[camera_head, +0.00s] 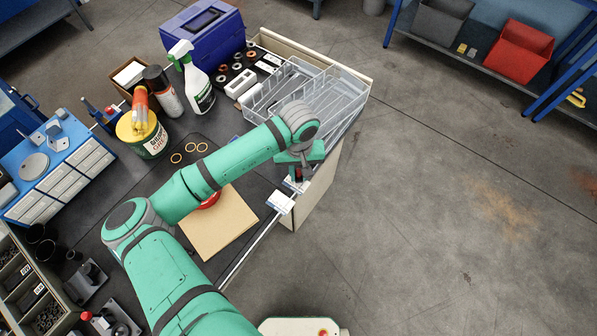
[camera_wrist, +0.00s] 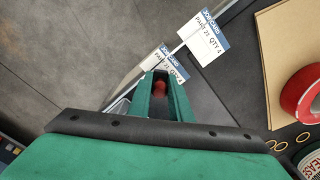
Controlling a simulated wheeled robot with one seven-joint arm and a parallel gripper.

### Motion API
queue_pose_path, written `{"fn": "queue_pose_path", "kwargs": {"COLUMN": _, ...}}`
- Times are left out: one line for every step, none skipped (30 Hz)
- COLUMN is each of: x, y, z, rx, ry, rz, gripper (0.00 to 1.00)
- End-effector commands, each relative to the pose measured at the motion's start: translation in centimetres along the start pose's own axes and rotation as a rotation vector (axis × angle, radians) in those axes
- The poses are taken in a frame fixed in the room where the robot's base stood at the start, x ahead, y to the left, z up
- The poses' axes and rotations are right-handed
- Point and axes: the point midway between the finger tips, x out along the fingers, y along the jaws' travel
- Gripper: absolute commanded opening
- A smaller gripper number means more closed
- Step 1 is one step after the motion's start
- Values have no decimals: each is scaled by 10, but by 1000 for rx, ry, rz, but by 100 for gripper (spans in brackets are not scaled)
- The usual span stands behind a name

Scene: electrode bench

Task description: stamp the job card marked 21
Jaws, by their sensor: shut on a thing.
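My gripper (camera_head: 299,176) is over the bench's right front edge and points down. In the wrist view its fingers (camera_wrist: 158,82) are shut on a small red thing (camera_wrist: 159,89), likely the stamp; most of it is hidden. Two white job cards with blue headers lie at the bench edge. One card (camera_wrist: 165,62) lies just beyond the fingertips, partly covered by them. The other card (camera_wrist: 204,38) is beside it, up and to the right, clear of the gripper; it also shows in the head view (camera_head: 281,202). Their part numbers look like 21 or 23; I cannot tell surely which is which.
A brown board (camera_head: 225,228) and a red tape roll (camera_wrist: 303,92) lie beside the cards. A wire basket (camera_head: 330,90), spray bottle (camera_head: 199,90), blue case (camera_head: 205,40) and yellow can (camera_head: 143,135) stand at the back. Open floor lies right of the bench.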

Motion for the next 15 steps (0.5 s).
{"fn": "queue_pose_path", "kwargs": {"x": 1, "y": 0, "z": 0, "rx": 0, "ry": 0, "rz": 0, "gripper": 4}}
{"fn": "queue_pose_path", "kwargs": {"x": 1, "y": 0, "z": 0, "rx": 0, "ry": 0, "rz": 0, "gripper": 4}}
{"fn": "queue_pose_path", "kwargs": {"x": 1, "y": 0, "z": 0, "rx": 0, "ry": 0, "rz": 0, "gripper": 4}}
{"fn": "queue_pose_path", "kwargs": {"x": 2, "y": 0, "z": 0, "rx": 0, "ry": 0, "rz": 0, "gripper": 4}}
{"fn": "queue_pose_path", "kwargs": {"x": 2, "y": 0, "z": 0, "rx": 0, "ry": 0, "rz": 0, "gripper": 4}}
{"fn": "queue_pose_path", "kwargs": {"x": 2, "y": 0, "z": 0, "rx": -1, "ry": 0, "rz": 0, "gripper": 4}}
{"fn": "queue_pose_path", "kwargs": {"x": 3, "y": 0, "z": 0, "rx": 0, "ry": 0, "rz": 0, "gripper": 4}}
{"fn": "queue_pose_path", "kwargs": {"x": 3, "y": 0, "z": 0, "rx": -1, "ry": 0, "rz": 0, "gripper": 4}}
{"fn": "queue_pose_path", "kwargs": {"x": 3, "y": 0, "z": 0, "rx": -1, "ry": 0, "rz": 0, "gripper": 4}}
{"fn": "queue_pose_path", "kwargs": {"x": 4, "y": 0, "z": 0, "rx": -1, "ry": 0, "rz": 0, "gripper": 4}}
{"fn": "queue_pose_path", "kwargs": {"x": 4, "y": 0, "z": 0, "rx": -1, "ry": 0, "rz": 0, "gripper": 4}}
{"fn": "queue_pose_path", "kwargs": {"x": 4, "y": 0, "z": 0, "rx": -1, "ry": 0, "rz": 0, "gripper": 4}}
{"fn": "queue_pose_path", "kwargs": {"x": 5, "y": 0, "z": 0, "rx": -1, "ry": 0, "rz": 0, "gripper": 4}}
{"fn": "queue_pose_path", "kwargs": {"x": 5, "y": 0, "z": 0, "rx": -1, "ry": 0, "rz": 0, "gripper": 4}}
{"fn": "queue_pose_path", "kwargs": {"x": 5, "y": 0, "z": 0, "rx": -1, "ry": 0, "rz": 0, "gripper": 4}}
